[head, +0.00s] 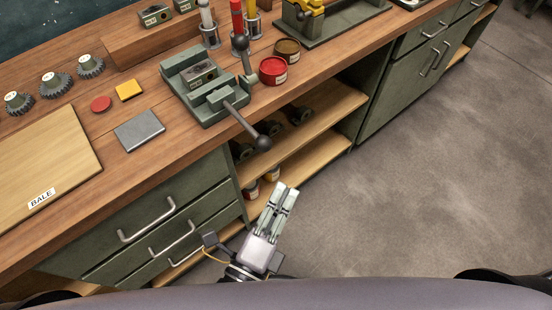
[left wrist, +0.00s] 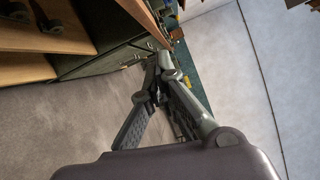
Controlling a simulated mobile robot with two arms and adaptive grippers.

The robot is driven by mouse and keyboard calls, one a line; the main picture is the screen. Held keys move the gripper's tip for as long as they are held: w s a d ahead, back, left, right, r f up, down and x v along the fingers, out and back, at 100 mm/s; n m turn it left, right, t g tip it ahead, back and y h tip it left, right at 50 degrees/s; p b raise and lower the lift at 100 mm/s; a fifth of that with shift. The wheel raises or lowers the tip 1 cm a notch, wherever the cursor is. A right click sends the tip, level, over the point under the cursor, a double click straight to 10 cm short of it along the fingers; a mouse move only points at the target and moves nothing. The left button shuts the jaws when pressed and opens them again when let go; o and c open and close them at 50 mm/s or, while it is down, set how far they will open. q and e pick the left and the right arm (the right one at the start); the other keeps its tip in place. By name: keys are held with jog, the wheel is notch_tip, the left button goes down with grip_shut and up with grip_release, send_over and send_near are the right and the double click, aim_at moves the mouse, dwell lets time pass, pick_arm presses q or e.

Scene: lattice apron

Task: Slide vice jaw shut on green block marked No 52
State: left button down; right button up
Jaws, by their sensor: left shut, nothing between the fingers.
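The green vice (head: 187,57) stands on the wooden bench in the head view, with a long bar ending in a dark ball (head: 263,143) reaching past the front edge. A small green block (head: 203,73) with a hole and a pale label sits between its jaws. The label is too small to read. The sliding jaw (head: 222,97) is on the near side of the block; I cannot tell whether they touch. My left gripper (head: 285,190) is shut and empty, in front of the shelves, below and apart from the vice. Its fingers also show in the left wrist view (left wrist: 155,65).
Red and brown tins (head: 273,70) stand right of the vice. Similar green blocks (head: 155,15) sit behind. Open floor (head: 420,200) lies to the right.

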aim_at(256, 145)
pick_arm(q)
jog(key=w+p, duration=0.3)
jog(key=w, duration=0.3)
jog(key=shift+w+a+r, duration=0.2)
jog(key=shift+a+r, duration=0.25)
jog(key=w+a+p, duration=0.2)
jog(key=w, duration=0.1)
jog(key=w+a, duration=0.1)
jog(key=w, duration=0.1)
jog(key=shift+a+r+p, duration=0.1)
jog(key=shift+a+p, duration=0.25)
jog(key=shift+p, duration=0.05)
jog(key=shift+w+a, duration=0.1)
jog(key=shift+w, duration=0.15)
jog(key=shift+s, duration=0.1)
